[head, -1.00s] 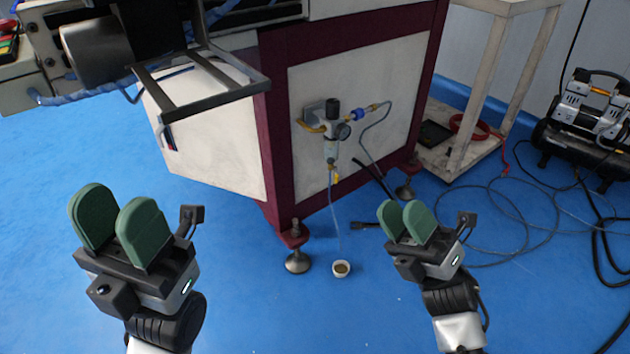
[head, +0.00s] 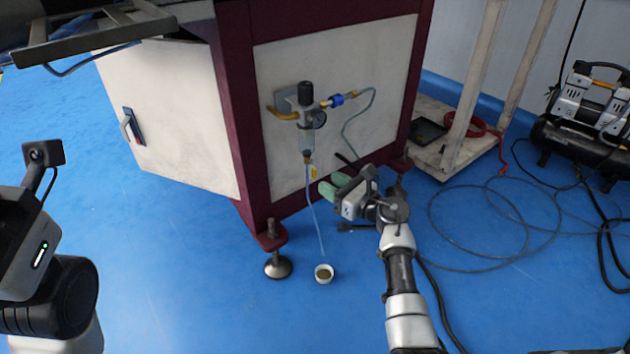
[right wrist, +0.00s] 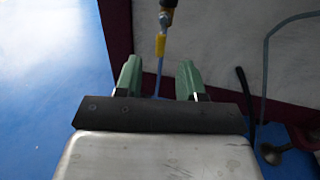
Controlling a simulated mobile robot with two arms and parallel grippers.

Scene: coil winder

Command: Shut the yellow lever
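The yellow lever (head: 313,171) is a small yellow piece hanging under the clear bowl of the air filter (head: 305,125) on the machine's side panel. In the right wrist view the yellow lever (right wrist: 160,46) hangs beyond and between my fingertips, with a blue tube below it. My right gripper (head: 334,186) is just below and to the right of the lever in the head view. Its two green fingers are apart with nothing held between them, as the right wrist view (right wrist: 158,78) shows. My left gripper is cut off at the left edge of the head view, fingers hidden.
A cart (head: 455,150) and an air compressor (head: 590,110) stand at right, with hoses looping over the floor.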

